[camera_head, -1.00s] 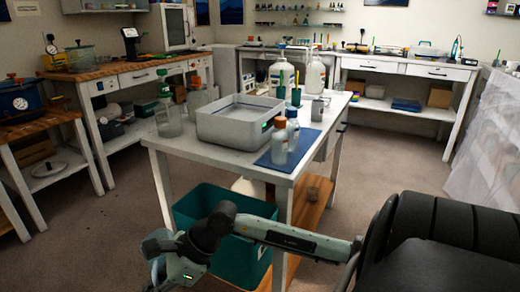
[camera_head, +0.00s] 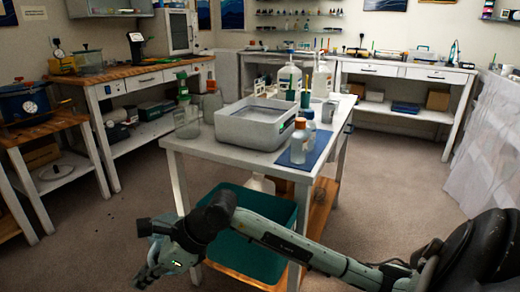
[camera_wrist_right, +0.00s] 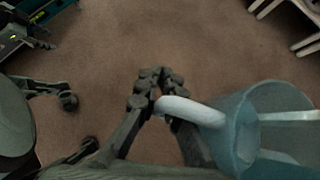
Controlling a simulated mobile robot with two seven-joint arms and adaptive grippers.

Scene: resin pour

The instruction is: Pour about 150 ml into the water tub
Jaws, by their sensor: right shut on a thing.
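My right gripper (camera_wrist_right: 150,92) is shut on the white handle of a translucent bluish jug (camera_wrist_right: 243,125). The jug is on the right of the wrist view and partly cut off; I cannot tell how much it holds. In the head view my right gripper (camera_head: 150,268) is low at the left, in front of the table and well below the tub. The jug is not clear there. My left gripper is not in view.
The white table (camera_head: 225,158) also bears bottles on a blue mat (camera_head: 318,158), a clear beaker (camera_head: 187,122) left of the tub, and jugs behind. A teal bin (camera_head: 258,240) stands below the table's near end, beside my right arm. Open floor lies left.

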